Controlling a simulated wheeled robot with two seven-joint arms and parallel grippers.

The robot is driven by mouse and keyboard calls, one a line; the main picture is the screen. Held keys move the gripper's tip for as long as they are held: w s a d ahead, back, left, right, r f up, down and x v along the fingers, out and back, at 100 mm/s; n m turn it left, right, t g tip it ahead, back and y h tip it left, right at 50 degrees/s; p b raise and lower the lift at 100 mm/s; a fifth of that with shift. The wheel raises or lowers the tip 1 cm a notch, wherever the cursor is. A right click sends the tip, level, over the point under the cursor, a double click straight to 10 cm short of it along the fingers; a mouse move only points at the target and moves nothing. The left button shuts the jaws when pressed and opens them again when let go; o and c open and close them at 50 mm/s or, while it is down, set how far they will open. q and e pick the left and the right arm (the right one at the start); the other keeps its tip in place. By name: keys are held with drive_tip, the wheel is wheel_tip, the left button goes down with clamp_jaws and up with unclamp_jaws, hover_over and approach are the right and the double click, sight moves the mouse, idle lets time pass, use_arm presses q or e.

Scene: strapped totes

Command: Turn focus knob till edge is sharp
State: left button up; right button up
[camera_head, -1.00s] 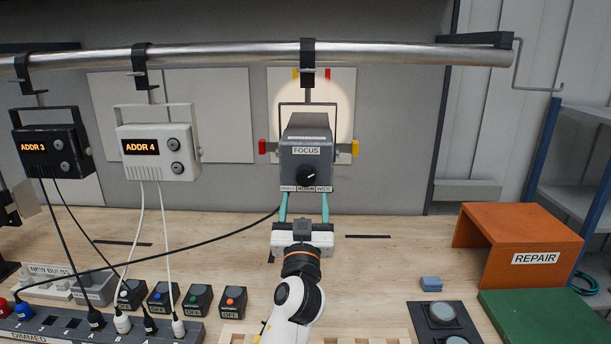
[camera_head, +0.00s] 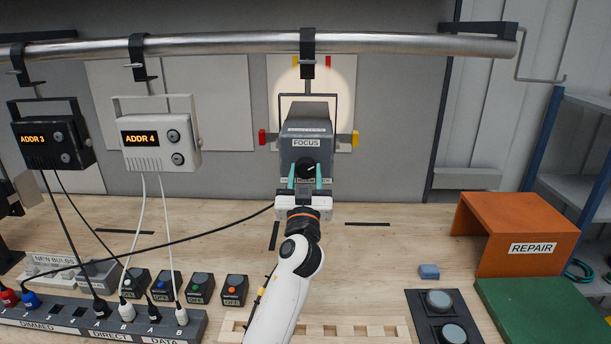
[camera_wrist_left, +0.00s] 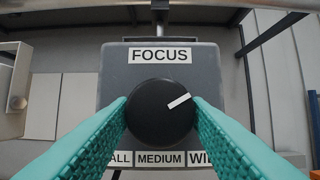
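The focus knob (camera_wrist_left: 160,112) is a round black dial with a white pointer mark aimed up and to the right. It sits on the front of a dark grey lamp (camera_head: 306,125) labelled FOCUS, which hangs from the overhead pipe. My left gripper (camera_head: 305,178) faces the lamp front. In the left wrist view its teal fingers (camera_wrist_left: 160,115) meet the knob's left and right sides. They partly cover the SMALL and WIDE labels; MEDIUM reads clear. A pale light disc (camera_head: 345,88) shows on the white panel behind the lamp; its edge looks somewhat soft. My right gripper is out of view.
A metal pipe (camera_head: 230,46) crosses above, also carrying lamps ADDR 3 (camera_head: 52,136) and ADDR 4 (camera_head: 156,137). Cables run down to a power strip (camera_head: 75,322). An orange REPAIR stand (camera_head: 515,225) is at right.

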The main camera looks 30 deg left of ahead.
use_arm(q)
drive_tip(key=shift+r+m+h+p, duration=0.1)
drive_tip(key=shift+m+h+p, duration=0.3)
drive_tip(key=shift+m, duration=0.4)
drive_tip(key=shift+c, duration=0.2)
drive_tip(key=m+h+p, duration=0.1)
drive_tip(key=m, duration=0.1)
drive_tip(key=shift+a+r+m+t, duration=0.1)
drive_tip(key=shift+m+t, duration=0.2)
drive_tip(key=shift+t, duration=0.1)
drive_tip(key=shift+m+h+p, duration=0.4)
drive_tip(key=shift+m, duration=0.4)
drive_tip(key=o, duration=1)
drive_tip(key=shift+c, duration=0.2)
